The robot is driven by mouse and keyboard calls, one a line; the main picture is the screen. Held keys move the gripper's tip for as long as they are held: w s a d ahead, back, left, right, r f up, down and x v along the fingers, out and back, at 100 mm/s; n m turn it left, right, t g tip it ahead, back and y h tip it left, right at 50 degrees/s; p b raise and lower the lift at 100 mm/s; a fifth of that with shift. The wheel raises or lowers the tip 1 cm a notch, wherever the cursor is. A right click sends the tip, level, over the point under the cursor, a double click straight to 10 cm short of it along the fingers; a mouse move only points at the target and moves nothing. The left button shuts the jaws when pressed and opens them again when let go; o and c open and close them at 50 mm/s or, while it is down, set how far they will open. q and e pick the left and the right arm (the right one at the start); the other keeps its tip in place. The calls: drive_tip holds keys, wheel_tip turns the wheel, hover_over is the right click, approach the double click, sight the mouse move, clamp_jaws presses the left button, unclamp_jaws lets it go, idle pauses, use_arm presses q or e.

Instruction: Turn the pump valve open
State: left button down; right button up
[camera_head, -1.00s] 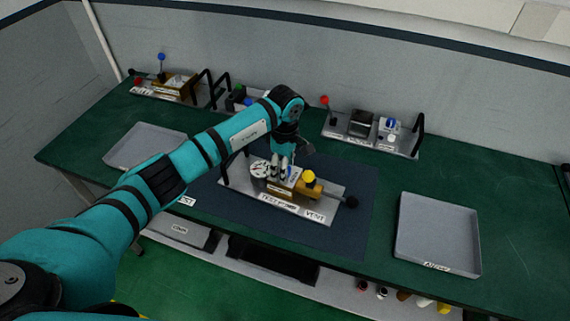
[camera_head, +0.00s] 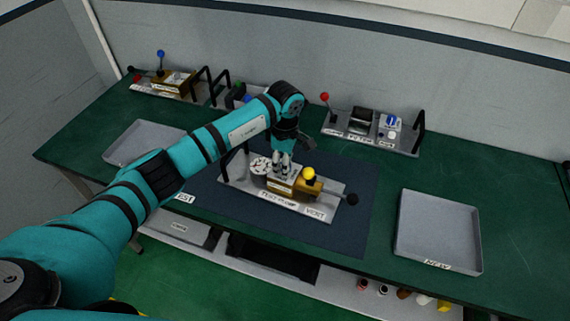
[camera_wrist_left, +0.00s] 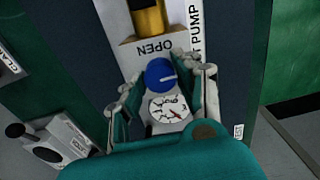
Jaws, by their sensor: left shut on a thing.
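The test pump unit (camera_head: 322,207) stands on a dark mat in the middle of the bench. It carries a round white gauge (camera_head: 260,165), a brass block with a yellow knob (camera_head: 309,174), and a black-tipped lever at its right end. My left gripper (camera_head: 281,165) reaches down onto it between gauge and yellow knob. My right gripper is not in view.
Grey trays lie left (camera_head: 143,143) and right (camera_head: 438,230) of the mat. A panel with a red-tipped lever and blue knob (camera_head: 372,132) stands at the back right; another panel (camera_head: 165,84) is at the back left. The bench between mat and right tray is clear.

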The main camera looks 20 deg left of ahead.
use_arm(q)
drive_tip(key=n+b, duration=0.3)
drive_tip(key=n, duration=0.1)
drive_tip(key=shift+f, duration=0.15)
drive_tip(key=n+b, duration=0.3)
drive_tip(key=n, duration=0.1)
drive_tip(key=shift+n, duration=0.3)
drive_tip(key=n+b, duration=0.2)
drive_tip(key=n, duration=0.2)
drive_tip(key=shift+n, duration=0.3)
drive_tip(key=shift+r+n+b, duration=0.2)
drive_tip(key=shift+n+b, duration=0.6)
drive_tip(key=shift+n, duration=1.2)
drive_tip(key=c, duration=0.9)
unclamp_jaws()
drive_tip(key=shift+c, duration=0.2)
